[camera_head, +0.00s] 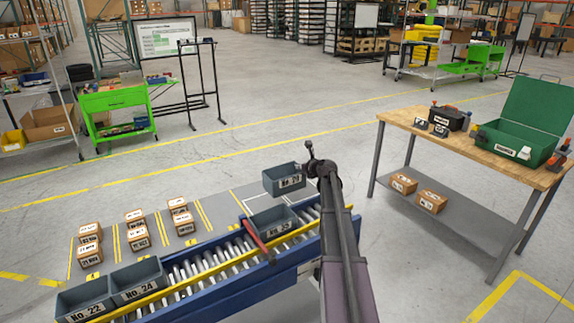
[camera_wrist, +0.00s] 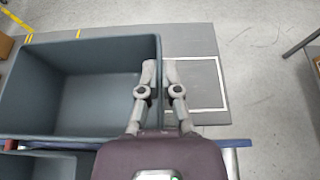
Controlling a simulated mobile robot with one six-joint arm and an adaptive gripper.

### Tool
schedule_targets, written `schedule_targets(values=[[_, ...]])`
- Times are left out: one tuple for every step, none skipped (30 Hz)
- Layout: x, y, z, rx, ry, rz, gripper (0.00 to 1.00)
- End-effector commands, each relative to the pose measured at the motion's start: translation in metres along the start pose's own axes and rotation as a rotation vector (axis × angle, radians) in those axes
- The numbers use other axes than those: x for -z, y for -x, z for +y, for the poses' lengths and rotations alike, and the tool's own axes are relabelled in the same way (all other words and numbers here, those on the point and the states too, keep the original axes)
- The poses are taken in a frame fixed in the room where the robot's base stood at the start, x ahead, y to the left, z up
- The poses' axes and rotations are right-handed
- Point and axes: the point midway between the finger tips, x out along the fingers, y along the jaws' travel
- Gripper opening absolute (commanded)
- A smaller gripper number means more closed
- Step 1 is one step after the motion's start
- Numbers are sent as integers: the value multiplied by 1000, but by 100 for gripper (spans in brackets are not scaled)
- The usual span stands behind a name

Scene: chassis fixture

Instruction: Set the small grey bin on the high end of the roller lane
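My gripper (camera_head: 318,168) is shut on the right wall of a small grey bin (camera_head: 284,181), labelled about No. 29. In the wrist view, my gripper's fingers (camera_wrist: 161,75) straddle the wall of this bin (camera_wrist: 70,95), which looks empty and level. The bin appears to hang just beyond the far side of the roller lane (camera_head: 215,262), near its right end. Another grey bin (camera_head: 271,222) sits on the rollers just in front of it, beside a red bar (camera_head: 257,240). Part of the lane's right end is hidden by my arm.
Two grey bins, No. 22 (camera_head: 85,302) and No. 24 (camera_head: 138,281), stand at the lane's left end. Several small cartons (camera_head: 137,229) sit on the grey floor area behind. A workbench (camera_head: 475,145) with toolboxes stands at right. Bare floor lies between.

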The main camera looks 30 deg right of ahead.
Motion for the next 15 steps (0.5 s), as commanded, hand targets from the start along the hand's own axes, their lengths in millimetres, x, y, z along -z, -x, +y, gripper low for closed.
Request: schedule_targets(values=[[3, 15, -8, 3, 0, 1, 0], [5, 22, -12, 4, 1, 0, 0], [7, 30, -18, 4, 4, 0, 0], [9, 37, -22, 4, 6, 0, 0], [11, 44, -26, 4, 8, 1, 0], [14, 52, -31, 5, 10, 0, 0], [15, 59, -34, 5, 11, -1, 0], [17, 65, -38, 5, 14, -1, 0], [19, 73, -42, 5, 17, -2, 0], [21, 78, -45, 5, 18, -3, 0], [22, 84, -49, 6, 20, -4, 0], [24, 91, -52, 6, 22, -5, 0], [25, 95, -54, 5, 24, -5, 0], [27, 100, -56, 5, 25, -6, 0], [28, 105, -59, 6, 28, -7, 0]])
